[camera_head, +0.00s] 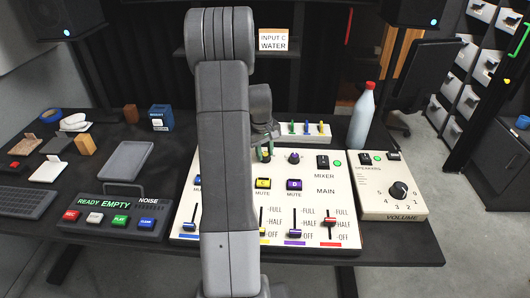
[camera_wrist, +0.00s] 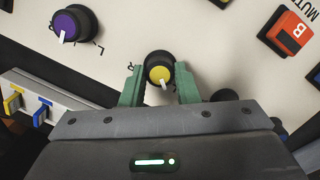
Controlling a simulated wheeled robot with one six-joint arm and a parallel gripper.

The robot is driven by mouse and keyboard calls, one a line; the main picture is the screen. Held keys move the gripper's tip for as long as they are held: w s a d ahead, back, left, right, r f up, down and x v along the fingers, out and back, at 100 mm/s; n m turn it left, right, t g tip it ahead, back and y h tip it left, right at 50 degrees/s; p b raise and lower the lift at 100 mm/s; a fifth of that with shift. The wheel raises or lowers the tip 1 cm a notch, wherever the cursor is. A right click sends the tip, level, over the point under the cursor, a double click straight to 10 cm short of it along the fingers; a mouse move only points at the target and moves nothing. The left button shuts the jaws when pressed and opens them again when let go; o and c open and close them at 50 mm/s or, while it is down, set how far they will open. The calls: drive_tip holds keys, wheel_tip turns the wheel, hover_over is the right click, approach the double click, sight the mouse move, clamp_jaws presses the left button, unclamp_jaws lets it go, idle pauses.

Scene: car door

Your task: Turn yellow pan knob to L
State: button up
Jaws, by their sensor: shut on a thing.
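The yellow pan knob (camera_wrist: 159,73) is a black knob with a yellow cap, in the wrist view's middle. Its white pointer line aims down toward my gripper's body, slightly right. My gripper (camera_wrist: 160,82) has its two green fingers on either side of the knob, shut on it.
A purple pan knob (camera_wrist: 70,24) stands beside it, with an L mark near it; it also shows in the head view (camera_head: 294,158). A red button (camera_wrist: 291,31) is at the wrist view's upper right. A bottle (camera_head: 362,118) and a volume box (camera_head: 378,205) stand right of the mixer.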

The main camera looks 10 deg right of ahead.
drive_tip(key=shift+n, duration=1)
drive_tip(key=o, duration=1)
drive_tip(key=r, duration=0.4)
drive_tip(key=a+r, duration=0.1)
drive_tip(key=r, duration=0.8)
drive_tip(key=shift+s+a+r, duration=0.15)
drive_tip(key=shift+a+r, duration=0.15)
drive_tip(key=shift+r, duration=0.1)
drive_tip(key=f, duration=0.4)
drive_tip(key=d+f, duration=0.1)
drive_tip(key=f, duration=0.8)
drive_tip(key=shift+d+f, duration=0.25)
drive_tip(key=shift+f, duration=0.15)
